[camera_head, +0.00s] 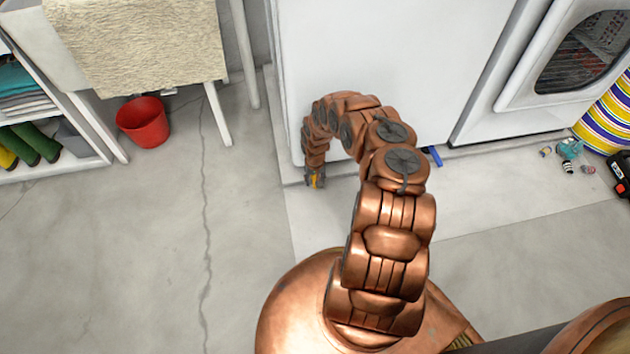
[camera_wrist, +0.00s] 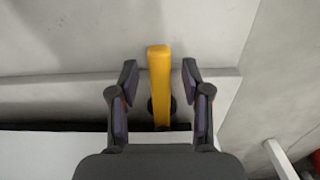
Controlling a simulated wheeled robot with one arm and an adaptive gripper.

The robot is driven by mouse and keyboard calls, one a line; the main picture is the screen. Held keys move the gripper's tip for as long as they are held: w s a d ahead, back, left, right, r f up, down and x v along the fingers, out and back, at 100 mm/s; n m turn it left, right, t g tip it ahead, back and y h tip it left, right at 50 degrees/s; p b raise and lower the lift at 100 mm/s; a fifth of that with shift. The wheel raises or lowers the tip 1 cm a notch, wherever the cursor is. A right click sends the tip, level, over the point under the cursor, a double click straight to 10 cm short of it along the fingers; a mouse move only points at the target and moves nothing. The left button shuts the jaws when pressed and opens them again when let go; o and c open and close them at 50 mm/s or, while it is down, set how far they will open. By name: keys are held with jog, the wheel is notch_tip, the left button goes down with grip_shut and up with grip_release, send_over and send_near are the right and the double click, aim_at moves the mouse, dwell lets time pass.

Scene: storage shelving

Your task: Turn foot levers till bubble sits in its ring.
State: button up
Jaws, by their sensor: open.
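A yellow foot lever (camera_wrist: 160,80) points up the picture in the wrist view, from a dark round foot (camera_wrist: 151,105) close to the appliance's lower edge. My gripper (camera_wrist: 159,72) is open, with one finger on each side of the lever and a gap on both sides. In the head view my gripper (camera_head: 315,180) is low by the front left corner of the white appliance (camera_head: 400,45), with a bit of yellow showing. A blue lever (camera_head: 434,156) shows under the front edge, partly behind my arm. I see no bubble or ring in either view.
A red bucket (camera_head: 143,122) stands on the floor to the left, by a shelf (camera_head: 70,168) with boots. Small items (camera_head: 570,150) and a striped basket (camera_head: 605,115) lie to the right. The floor at front left is clear.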

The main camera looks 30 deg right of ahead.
grip_shut()
dwell(0.4)
